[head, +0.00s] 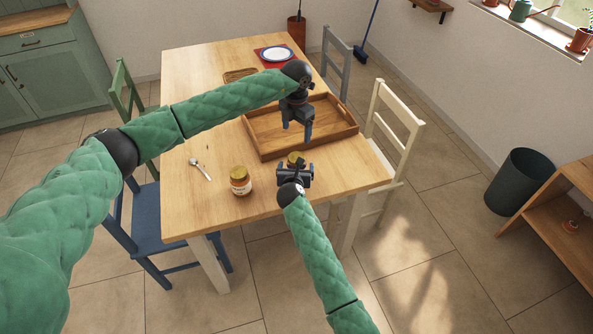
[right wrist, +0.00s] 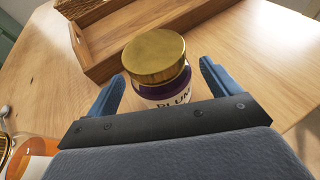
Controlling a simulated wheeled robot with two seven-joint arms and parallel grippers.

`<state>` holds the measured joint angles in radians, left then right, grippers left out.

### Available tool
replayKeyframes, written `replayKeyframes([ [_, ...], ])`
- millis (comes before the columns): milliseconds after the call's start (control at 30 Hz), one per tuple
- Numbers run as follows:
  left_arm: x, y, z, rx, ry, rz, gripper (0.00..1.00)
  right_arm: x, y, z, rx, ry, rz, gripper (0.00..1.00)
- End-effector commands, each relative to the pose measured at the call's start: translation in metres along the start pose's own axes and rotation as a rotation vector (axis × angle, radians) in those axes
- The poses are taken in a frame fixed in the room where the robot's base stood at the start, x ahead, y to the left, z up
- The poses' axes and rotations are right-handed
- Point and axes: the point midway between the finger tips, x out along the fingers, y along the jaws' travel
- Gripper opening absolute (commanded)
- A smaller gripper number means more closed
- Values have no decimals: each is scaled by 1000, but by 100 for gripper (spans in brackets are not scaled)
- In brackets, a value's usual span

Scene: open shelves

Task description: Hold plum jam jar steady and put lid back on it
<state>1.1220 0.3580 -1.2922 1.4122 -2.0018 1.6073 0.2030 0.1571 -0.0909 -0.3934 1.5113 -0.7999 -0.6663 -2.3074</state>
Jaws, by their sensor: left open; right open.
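The plum jam jar (right wrist: 168,95), with dark purple contents and a white label reading "PLUM", stands on the table in the right wrist view. Its gold lid (right wrist: 155,56) rests on top of it; I cannot tell whether it is screwed down. My right gripper (right wrist: 160,85) is open, with a blue finger on either side of the jar. In the head view this right gripper (head: 296,168) hides most of the jar, and only the gold lid (head: 295,157) shows behind it. My left gripper (head: 297,126) is open and empty, pointing down over the wooden tray.
The wooden tray (head: 257,139) lies behind the plum jar. A second jar with a gold lid and amber contents (head: 240,181) stands to the left, with a spoon (head: 200,169) beyond it. A plate (head: 278,54) is at the far end. The table's front-left area is clear.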

Motion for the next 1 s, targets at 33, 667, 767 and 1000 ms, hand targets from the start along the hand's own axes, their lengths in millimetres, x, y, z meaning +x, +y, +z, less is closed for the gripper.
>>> replayKeyframes([
  [33,4,0,0,0,0,0,79,-8,0,-3,0,-1,2,88],
  [667,16,0,0,0,0,0,79,-58,1,-1,0,1,1,88],
  [767,16,0,0,0,0,0,79,-58,1,-1,0,1,1,88],
  [1000,16,-1,0,0,-1,-1,79,-57,1,-1,0,1,1,88],
])
